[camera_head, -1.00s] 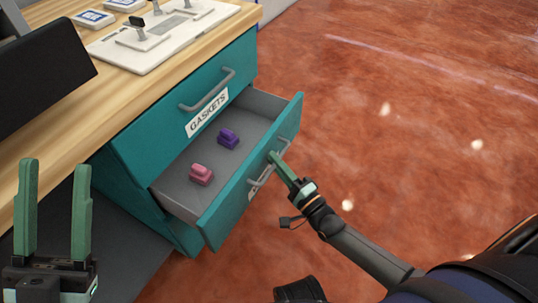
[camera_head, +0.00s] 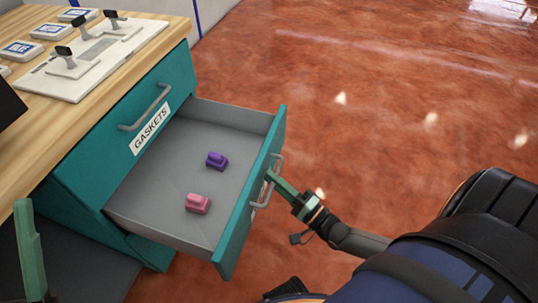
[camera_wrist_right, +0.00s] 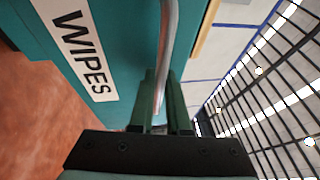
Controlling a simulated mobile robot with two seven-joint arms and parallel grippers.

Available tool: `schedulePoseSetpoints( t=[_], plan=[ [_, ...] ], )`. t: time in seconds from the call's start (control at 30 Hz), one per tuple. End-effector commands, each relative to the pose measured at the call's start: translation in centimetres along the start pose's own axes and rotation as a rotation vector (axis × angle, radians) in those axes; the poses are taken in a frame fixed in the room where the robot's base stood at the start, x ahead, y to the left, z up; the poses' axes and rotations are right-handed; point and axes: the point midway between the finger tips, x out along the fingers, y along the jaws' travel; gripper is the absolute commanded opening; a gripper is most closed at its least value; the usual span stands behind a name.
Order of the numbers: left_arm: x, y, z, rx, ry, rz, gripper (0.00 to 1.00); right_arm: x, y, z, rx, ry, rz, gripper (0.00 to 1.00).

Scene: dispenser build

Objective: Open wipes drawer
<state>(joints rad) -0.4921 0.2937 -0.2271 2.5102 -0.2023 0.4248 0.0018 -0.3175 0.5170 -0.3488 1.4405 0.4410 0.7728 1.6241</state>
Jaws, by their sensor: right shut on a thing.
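The wipes drawer (camera_head: 251,195) is pulled out from the teal cabinet, its grey inside showing. Its "WIPES" label (camera_wrist_right: 84,50) is readable in the right wrist view. A purple piece (camera_head: 217,160) and a pink piece (camera_head: 198,204) lie apart on the drawer floor. My right gripper (camera_head: 271,178) is shut on the drawer's grey handle (camera_head: 275,163); the handle also runs between the green fingers in the right wrist view (camera_wrist_right: 167,60). Of my left gripper, one green finger (camera_head: 30,250) shows at the lower left; the rest is outside the frame.
The "GASKETS" drawer (camera_head: 165,90) above is shut. The wooden top (camera_head: 95,110) carries a white board (camera_head: 100,70) with dark-topped fixtures and several small labelled boxes. The red floor right of the drawer is free.

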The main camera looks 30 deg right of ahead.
Motion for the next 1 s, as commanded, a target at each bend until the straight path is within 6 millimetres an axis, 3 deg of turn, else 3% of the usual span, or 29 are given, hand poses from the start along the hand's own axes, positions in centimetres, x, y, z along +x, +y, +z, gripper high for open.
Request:
schedulePoseSetpoints(
  t=[0.27, 0.3, 0.4, 0.67, 0.83, 1.0],
  plan=[
    [-0.1, 0.1, 0.1, -0.001, -0.002, 0.001, 0.5, -0.1, 0.1, 0.1, 0.001, -0.002, 0.002, 0.0],
    [-0.1, 0.1, 0.1, -0.001, -0.002, 0.001, 0.5, -0.1, 0.1, 0.1, 0.001, -0.002, 0.002, 0.18],
    [-0.1, 0.1, 0.1, -0.002, -0.003, 0.001, 0.5, -0.1, 0.1, 0.1, 0.001, -0.002, 0.001, 0.27],
    [0.0, 0.2, 0.0, -0.006, -0.003, 0.003, 0.5, -0.2, 0.0, 0.0, 0.001, -0.001, 0.001, 0.27],
    [0.2, 0.1, -0.2, -0.003, -0.003, 0.004, 0.5, -2.0, 0.0, 0.0, 0.0, -0.001, 0.006, 0.27],
    [0.6, -0.1, -0.6, 0.006, -0.001, 0.007, 0.5, -5.7, 0.0, 0.1, 0.001, 0.0, 0.009, 0.27]
  ],
)
